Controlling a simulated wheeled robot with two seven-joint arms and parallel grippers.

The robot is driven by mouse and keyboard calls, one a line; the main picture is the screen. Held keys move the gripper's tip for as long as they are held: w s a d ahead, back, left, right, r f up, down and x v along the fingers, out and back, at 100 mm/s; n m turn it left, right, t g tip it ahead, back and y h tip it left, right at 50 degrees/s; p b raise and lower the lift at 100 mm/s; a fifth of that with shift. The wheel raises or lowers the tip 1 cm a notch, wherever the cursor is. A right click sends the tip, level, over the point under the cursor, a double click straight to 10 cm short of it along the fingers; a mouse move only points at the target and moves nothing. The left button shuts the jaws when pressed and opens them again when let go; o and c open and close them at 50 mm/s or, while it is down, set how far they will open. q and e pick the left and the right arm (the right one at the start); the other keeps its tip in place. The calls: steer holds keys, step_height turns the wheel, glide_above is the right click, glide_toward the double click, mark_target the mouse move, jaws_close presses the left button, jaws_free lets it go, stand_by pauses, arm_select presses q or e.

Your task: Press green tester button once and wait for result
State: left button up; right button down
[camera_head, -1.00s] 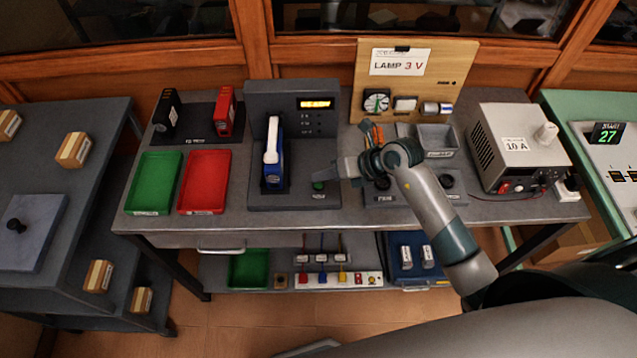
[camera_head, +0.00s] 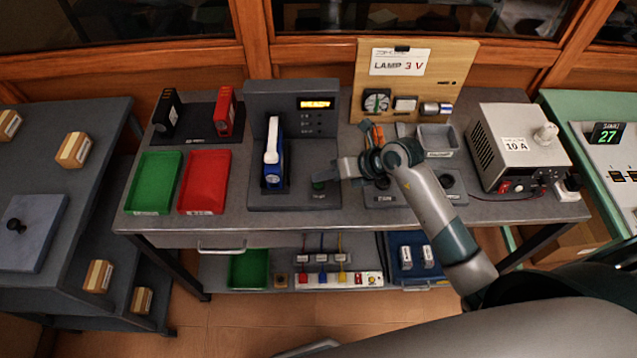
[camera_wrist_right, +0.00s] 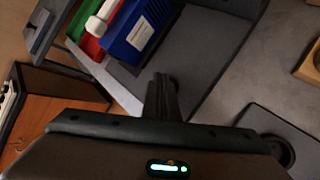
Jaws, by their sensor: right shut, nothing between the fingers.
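The grey tester (camera_head: 292,150) stands mid-bench with a lit orange display (camera_head: 315,103) whose small text looks like READY. A blue and white device (camera_head: 272,155) sits upright in its left part; it also shows in the wrist view (camera_wrist_right: 138,32). The green button (camera_head: 318,185) is on the tester's front right base. My right gripper (camera_head: 342,168) is shut and empty, just above and right of the button; I cannot tell whether it touches. In the wrist view its fingers (camera_wrist_right: 162,85) point at the tester base, and the button cannot be seen there. My left gripper is not in view.
A green tray (camera_head: 155,182) and a red tray (camera_head: 205,182) lie left of the tester. A lamp board (camera_head: 440,65) stands behind my right arm. A grey bin (camera_head: 438,138) and a power supply (camera_head: 520,145) are to the right.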

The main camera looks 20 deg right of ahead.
steer(key=shift+f, duration=0.15)
steer(key=shift+f, duration=0.25)
steer(key=shift+f+b, duration=0.45)
stand_by(0.8)
steer(key=shift+r, duration=0.1)
steer(key=shift+r+p, duration=0.8)
steer(key=shift+p, duration=0.05)
steer(key=shift+r+p, duration=2.15)
steer(key=shift+r, duration=0.35)
